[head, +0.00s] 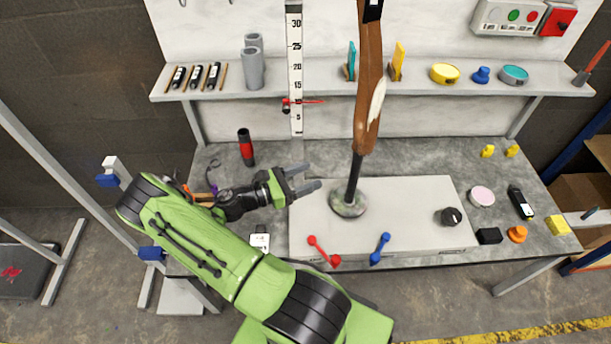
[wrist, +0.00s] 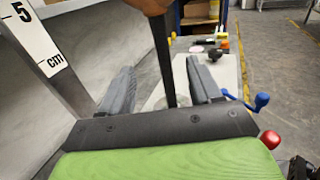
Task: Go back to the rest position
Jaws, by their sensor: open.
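My gripper (head: 309,179) is open and empty at the end of my green arm. It is over the left part of the grey box on the bench, to the left of a black post (head: 354,178). The post stands on a round base (head: 348,204) and carries a brown wooden frame part (head: 369,80) with a pale patch. In the wrist view, the two grey fingers (wrist: 162,92) are spread apart, and the post appears beyond and between them. I cannot tell the exact gap between fingers and post.
A red-knobbed lever (head: 318,247) and a blue-knobbed lever (head: 380,248) are at the box's front. A black-and-red cylinder (head: 246,147) stands on the bench. A vertical ruler (head: 295,70) is behind my gripper. Small parts lie at the bench's right; a shelf (head: 320,85) runs along the back.

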